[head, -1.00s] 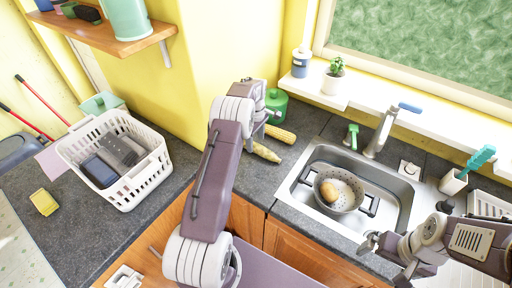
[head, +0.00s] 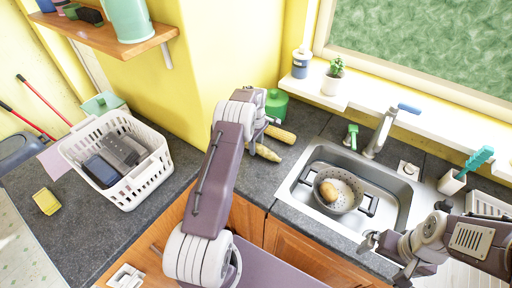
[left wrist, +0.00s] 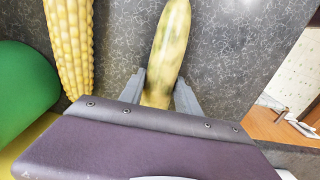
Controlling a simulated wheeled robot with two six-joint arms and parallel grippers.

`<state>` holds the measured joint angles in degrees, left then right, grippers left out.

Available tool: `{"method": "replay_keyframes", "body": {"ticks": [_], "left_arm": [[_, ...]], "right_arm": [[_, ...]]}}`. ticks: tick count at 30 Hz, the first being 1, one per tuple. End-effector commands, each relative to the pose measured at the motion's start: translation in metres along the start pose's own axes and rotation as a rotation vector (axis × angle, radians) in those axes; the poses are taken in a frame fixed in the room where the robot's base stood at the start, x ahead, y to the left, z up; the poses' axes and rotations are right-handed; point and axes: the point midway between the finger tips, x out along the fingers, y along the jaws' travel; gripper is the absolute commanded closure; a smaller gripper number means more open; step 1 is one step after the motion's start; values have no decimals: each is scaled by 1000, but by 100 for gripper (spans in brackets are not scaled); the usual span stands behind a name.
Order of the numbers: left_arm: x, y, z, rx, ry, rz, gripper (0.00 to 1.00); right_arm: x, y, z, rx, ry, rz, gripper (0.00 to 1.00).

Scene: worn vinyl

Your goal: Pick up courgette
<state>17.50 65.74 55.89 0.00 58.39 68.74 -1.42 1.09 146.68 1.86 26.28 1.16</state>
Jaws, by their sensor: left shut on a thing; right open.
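The courgette (head: 267,153), yellowish with green mottling, lies at the back of the dark counter, left of the sink. In the left wrist view the courgette (left wrist: 168,45) runs up from between the two grey fingers of my left gripper (left wrist: 160,92). These are shut on its near end. It appears to lie on the counter; I cannot tell if it is lifted. In the head view my own wrist partly hides the left gripper. My right gripper (head: 372,242) is open and empty at the front right of the sink.
A corn cob (head: 281,134) lies close beside the courgette, with a green container (head: 276,103) behind. The sink (head: 398,205) holds a colander (head: 353,187) with a potato (head: 329,191). A white basket (head: 132,194) stands left. A window shelf (head: 400,122) overhangs the back.

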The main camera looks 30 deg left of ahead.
Motion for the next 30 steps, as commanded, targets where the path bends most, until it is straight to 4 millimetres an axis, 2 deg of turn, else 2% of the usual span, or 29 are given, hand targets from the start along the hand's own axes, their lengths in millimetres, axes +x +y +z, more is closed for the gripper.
{"method": "replay_keyframes", "body": {"ticks": [5,8,21,25,30], "left_arm": [[-18,1,0,0,2,5,100],[-37,2,-1,0,2,6,100],[-95,-1,97,4,1,3,100],[-104,-1,111,2,1,2,100],[-108,-2,117,-1,0,0,100]], "right_arm": [[8,0,1,0,0,0,0],[13,0,1,0,0,0,0],[33,1,4,0,0,0,0],[34,1,4,0,0,0,0],[34,1,4,0,0,0,0]]}}
